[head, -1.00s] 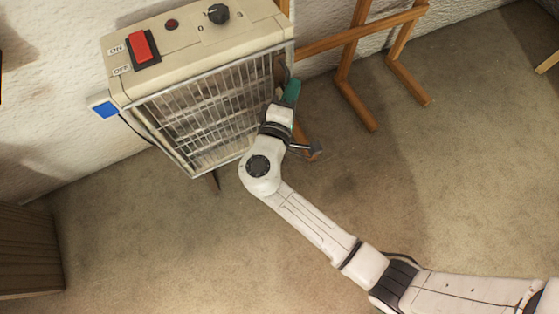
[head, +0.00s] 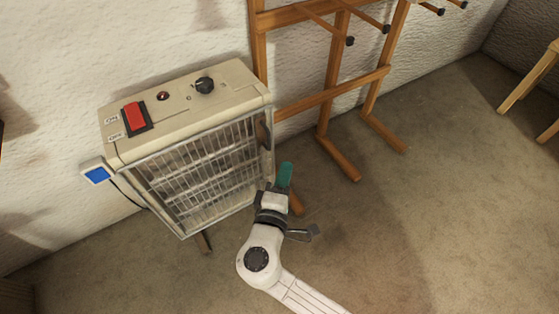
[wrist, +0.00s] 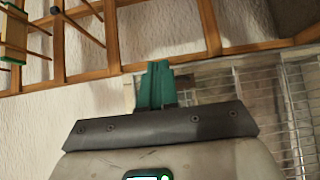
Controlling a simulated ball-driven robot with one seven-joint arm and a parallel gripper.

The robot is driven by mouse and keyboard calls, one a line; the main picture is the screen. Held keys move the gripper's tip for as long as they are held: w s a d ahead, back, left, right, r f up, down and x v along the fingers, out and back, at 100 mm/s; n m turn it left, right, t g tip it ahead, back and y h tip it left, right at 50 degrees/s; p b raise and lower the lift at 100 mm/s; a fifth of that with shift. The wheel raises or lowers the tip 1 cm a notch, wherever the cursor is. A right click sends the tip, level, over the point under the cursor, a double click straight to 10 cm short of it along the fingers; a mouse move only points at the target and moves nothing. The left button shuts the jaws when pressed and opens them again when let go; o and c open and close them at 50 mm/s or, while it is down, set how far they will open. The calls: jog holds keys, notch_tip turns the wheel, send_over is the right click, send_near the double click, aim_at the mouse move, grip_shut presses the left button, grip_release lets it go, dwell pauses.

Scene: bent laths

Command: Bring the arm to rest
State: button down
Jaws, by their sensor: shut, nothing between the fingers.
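My gripper (head: 285,175) is at the end of my white arm in the head view, just right of the heater's lower right front corner. Its green fingers are together with nothing between them. In the wrist view the two green fingers (wrist: 157,85) stand side by side, shut, with the wooden rack and the heater's grille behind them. From these views I cannot tell how far the fingers are from the heater.
A beige heater (head: 185,105) with a red switch (head: 135,116), a dial and a wire grille stands by the white wall. A wooden rack with pegs (head: 335,92) stands right of it. Wooden legs (head: 530,88) show at far right. Carpet (head: 440,190) is clear at right.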

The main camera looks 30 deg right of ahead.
jog(key=s+a+p, duration=0.1)
jog(key=s, duration=0.5)
jog(key=shift+p, duration=0.3)
jog(key=s+d+f+m+g, duration=0.3)
jog(key=s+d+m+g, duration=0.25)
jog(key=d, duration=0.35)
jog(key=s+d+f+m+g+y, duration=0.3)
jog(key=s+f+g+y, duration=0.2)
jog(key=s+g+y, duration=0.15)
jog(key=s+a+y, duration=0.5)
jog(key=y, duration=0.1)
notch_tip(320, 180, up, 33)
jog(key=p, duration=3.3)
jog(key=shift+d+r+m+p, duration=0.2)
jog(key=shift+m+p, duration=0.15)
jog(key=shift+m, duration=0.1)
jog(key=c, duration=1.8)
grip_release()
